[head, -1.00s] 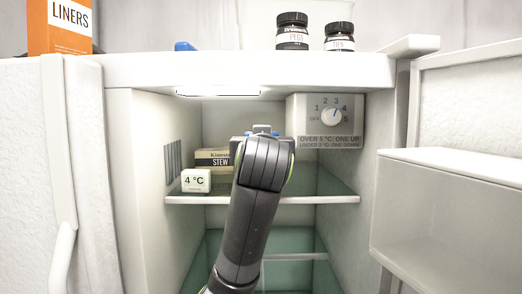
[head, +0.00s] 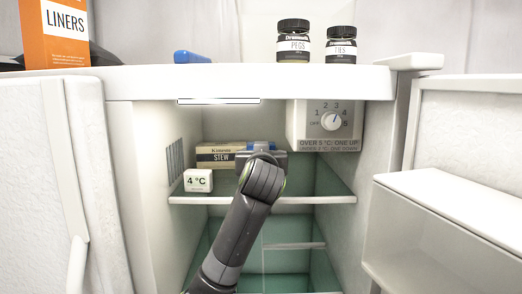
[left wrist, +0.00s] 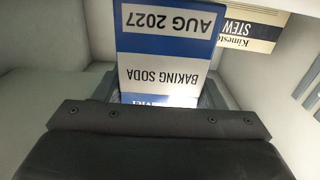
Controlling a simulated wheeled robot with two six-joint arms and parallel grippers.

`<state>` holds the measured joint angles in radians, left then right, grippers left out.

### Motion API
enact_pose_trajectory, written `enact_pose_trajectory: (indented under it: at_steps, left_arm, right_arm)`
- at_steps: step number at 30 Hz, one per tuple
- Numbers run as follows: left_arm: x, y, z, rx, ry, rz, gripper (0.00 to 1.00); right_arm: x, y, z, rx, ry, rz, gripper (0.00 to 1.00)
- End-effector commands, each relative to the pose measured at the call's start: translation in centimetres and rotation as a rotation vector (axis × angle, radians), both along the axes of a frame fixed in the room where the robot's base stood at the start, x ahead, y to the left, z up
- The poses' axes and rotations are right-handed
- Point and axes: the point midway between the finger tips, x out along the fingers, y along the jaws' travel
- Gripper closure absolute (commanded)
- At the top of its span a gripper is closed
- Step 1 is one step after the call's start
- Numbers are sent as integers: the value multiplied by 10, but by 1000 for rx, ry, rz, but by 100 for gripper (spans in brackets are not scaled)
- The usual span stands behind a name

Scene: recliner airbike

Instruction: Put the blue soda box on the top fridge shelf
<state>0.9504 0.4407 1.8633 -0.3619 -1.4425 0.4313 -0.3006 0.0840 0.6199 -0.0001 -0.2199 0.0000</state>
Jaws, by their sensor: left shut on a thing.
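The blue soda box is white and blue, with "BAKING SODA" and "AUG 2027" upside down in the left wrist view (left wrist: 165,48). My left gripper (left wrist: 158,97) is shut on it. In the head view my left gripper (head: 262,157) is inside the fridge, over the top shelf. My wrist hides most of the box there; only a bit of blue shows. The top fridge shelf (head: 312,199) is greenish glass with a white front edge. I cannot tell whether the box touches it. My right gripper is out of view.
A stew box (head: 215,156) stands on the shelf just left of my gripper. A white 4 °C thermometer (head: 198,181) sits at the shelf's front left. The dial housing (head: 325,125) hangs at upper right. The shelf's right side is clear. The open door (head: 445,230) is at right.

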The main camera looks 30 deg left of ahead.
Motion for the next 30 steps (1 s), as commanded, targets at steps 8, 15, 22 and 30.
enact_pose_trajectory:
  at_steps: [8, 15, 22, 30]
  left_arm:
    - [0, 0, -3, 0, -2, 0, 67]
    - [0, 0, -4, 0, 0, 0, 15]
    - [0, 0, -3, 0, 0, 0, 15]
    - [-16, -11, -4, 0, -6, -3, 15]
  right_arm:
    - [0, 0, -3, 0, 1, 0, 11]
    - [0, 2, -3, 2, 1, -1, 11]
    - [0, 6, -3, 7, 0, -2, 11]
    - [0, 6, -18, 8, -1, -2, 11]
